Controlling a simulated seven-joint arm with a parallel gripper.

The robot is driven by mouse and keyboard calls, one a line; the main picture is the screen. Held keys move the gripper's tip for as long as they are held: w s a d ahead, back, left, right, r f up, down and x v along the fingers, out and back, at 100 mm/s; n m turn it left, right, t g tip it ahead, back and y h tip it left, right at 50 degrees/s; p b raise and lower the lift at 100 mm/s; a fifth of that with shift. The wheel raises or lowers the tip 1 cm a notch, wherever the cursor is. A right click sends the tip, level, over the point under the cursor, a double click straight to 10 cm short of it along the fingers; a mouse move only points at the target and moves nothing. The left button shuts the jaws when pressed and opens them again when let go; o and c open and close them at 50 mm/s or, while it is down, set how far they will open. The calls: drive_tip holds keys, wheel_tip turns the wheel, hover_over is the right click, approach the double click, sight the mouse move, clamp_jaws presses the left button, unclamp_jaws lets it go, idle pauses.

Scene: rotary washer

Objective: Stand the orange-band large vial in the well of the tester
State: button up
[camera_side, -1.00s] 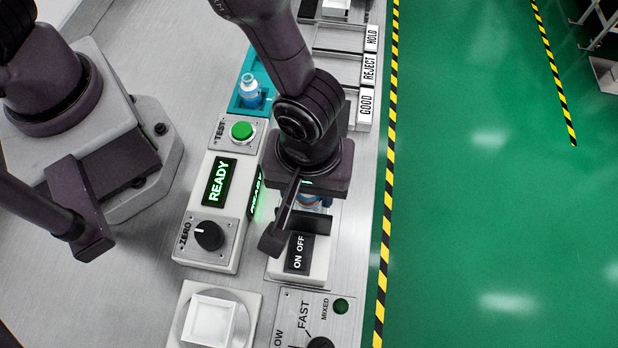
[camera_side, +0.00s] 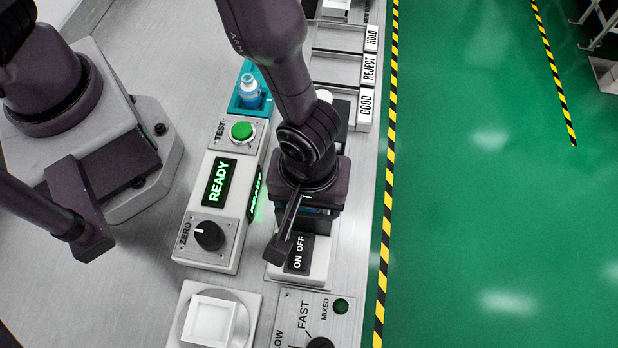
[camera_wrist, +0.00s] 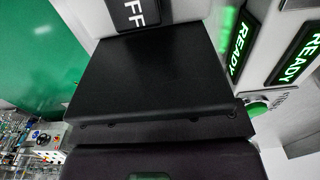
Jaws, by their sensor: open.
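My gripper (camera_side: 308,208) is over the white unit with the ON OFF switch (camera_side: 299,253); its fingers are mostly hidden from the side. A bluish thing, partly seen under it, is too covered to identify. The tester (camera_side: 222,165) shows a lit READY screen, a green TEST button (camera_side: 241,131) and a ZERO knob (camera_side: 209,236). Its well cannot be made out. A clear and blue vial with a white cap (camera_side: 250,90) stands in the teal holder (camera_side: 239,104). No orange band shows clearly. In the wrist view, a broad black surface (camera_wrist: 150,70) fills the middle.
Trays labelled GOOD (camera_side: 366,104), REJECT (camera_side: 369,68) and HOLD (camera_side: 371,38) lie at the back right. A white cap or round top (camera_side: 325,96) shows behind my arm. A scale (camera_side: 211,318) and a FAST dial unit (camera_side: 315,318) stand at the front.

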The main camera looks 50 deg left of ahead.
drive_tip(key=shift+r, duration=0.1)
wheel_tip(320, 180, up, 12)
drive_tip(key=shift+r, duration=0.15)
drive_tip(key=w+a+r+m+t, duration=0.1)
drive_tip(key=w+a+r+m, duration=0.1)
drive_tip(key=a+r, duration=0.45)
drive_tip(key=w+a+r+m+t, duration=0.2)
drive_tip(key=w+a+r, duration=0.1)
drive_tip(key=a+r, duration=0.4)
drive_tip(key=s+a+r+m+t, duration=0.1)
drive_tip(key=s+a+r+m, duration=0.1)
drive_tip(key=a, duration=0.5)
drive_tip(key=s+a+r+m+t, duration=0.1)
drive_tip(key=s+a+r+m, duration=0.2)
drive_tip(key=s+a, duration=0.2)
drive_tip(key=shift+a+t, duration=0.3)
drive_tip(key=shift+a, duration=0.9)
